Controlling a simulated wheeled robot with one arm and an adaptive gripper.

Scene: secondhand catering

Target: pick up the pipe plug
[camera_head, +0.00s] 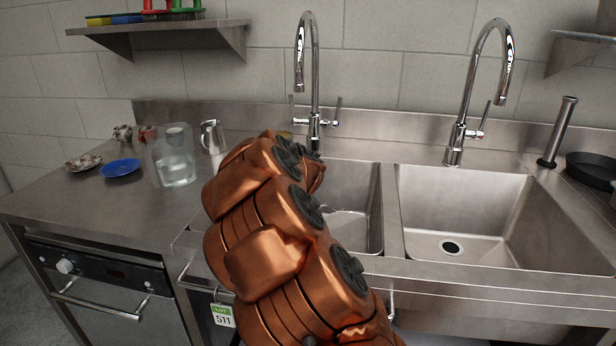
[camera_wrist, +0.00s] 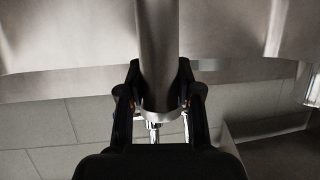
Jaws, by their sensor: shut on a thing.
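The pipe plug (camera_wrist: 158,35), a plain steel tube, runs from the top edge of the wrist view down between the two black fingers of my gripper (camera_wrist: 159,75). The fingers are shut on it, one on each side. Its far end is out of the wrist view. In the head view my copper-coloured arm hides my gripper and the held tube, near the left sink basin (camera_head: 350,225).
A similar upright steel tube (camera_head: 557,132) stands right of the right basin (camera_head: 470,225), by a dark pan (camera_head: 592,168). Two tall taps (camera_head: 313,75) (camera_head: 478,75) rise behind the basins. A clear jug (camera_head: 176,168), metal pitcher (camera_head: 212,136) and blue plate (camera_head: 121,168) stand left.

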